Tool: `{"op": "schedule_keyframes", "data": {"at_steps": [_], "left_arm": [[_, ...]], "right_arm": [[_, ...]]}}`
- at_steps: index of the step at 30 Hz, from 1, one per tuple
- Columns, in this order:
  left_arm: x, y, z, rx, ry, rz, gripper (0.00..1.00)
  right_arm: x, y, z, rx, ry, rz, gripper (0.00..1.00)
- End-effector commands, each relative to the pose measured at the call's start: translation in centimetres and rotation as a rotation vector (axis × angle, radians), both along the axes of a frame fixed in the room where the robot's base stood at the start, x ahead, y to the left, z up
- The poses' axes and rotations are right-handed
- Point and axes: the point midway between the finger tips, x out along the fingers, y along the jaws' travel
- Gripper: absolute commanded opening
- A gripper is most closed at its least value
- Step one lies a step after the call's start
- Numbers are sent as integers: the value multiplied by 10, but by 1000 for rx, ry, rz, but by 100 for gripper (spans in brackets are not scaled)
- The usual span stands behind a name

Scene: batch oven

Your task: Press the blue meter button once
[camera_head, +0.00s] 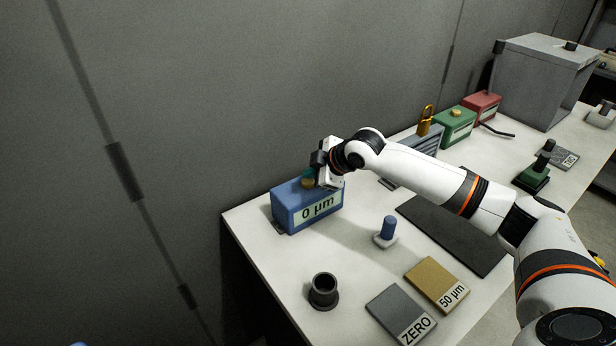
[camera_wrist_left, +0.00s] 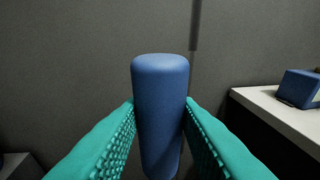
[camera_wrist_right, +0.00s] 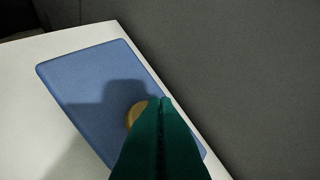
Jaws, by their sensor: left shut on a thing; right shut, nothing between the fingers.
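The blue meter (camera_head: 290,213) stands at the left end of the table and its front label reads "0 µm". A round brass-coloured button (camera_head: 308,184) is on its top; in the right wrist view the button (camera_wrist_right: 136,114) is partly hidden by the fingers. My right gripper (camera_head: 309,174) is shut and empty, with its green fingertips (camera_wrist_right: 165,100) at or just above the button; I cannot tell whether they touch. My left gripper (camera_wrist_left: 160,125) is shut on an upright blue rounded cylinder (camera_wrist_left: 160,85), away from the table.
A dark cup (camera_head: 323,291), a grey ZERO plate (camera_head: 395,310), a tan 50 µm plate (camera_head: 437,280) and a blue peg on a white base (camera_head: 387,232) are in front. Green (camera_head: 455,128) and red (camera_head: 482,106) boxes stand farther back. A grey wall runs behind the meter.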

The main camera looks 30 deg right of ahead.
Motion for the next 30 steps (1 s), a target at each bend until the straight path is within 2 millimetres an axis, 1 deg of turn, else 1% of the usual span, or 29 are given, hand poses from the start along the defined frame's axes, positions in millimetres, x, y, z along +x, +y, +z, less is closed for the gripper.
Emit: {"op": "schedule_keyframes", "data": {"at_steps": [1, 2, 12, 16, 30], "left_arm": [[0, 0, 7, 0, -1, 0, 0], [0, 0, 8, 0, -1, 0, 0], [0, 0, 7, 0, -1, 0, 0], [0, 0, 12, 0, -1, 0, 0], [0, 0, 59, 0, -1, 0, 0]], "right_arm": [[0, 0, 5, 0, 0, 0, 0], [0, 0, 6, 0, 0, 0, 0], [0, 0, 6, 0, -1, 0, 0], [0, 0, 10, 0, -1, 0, 0], [0, 0, 54, 0, -1, 0, 0]]}}
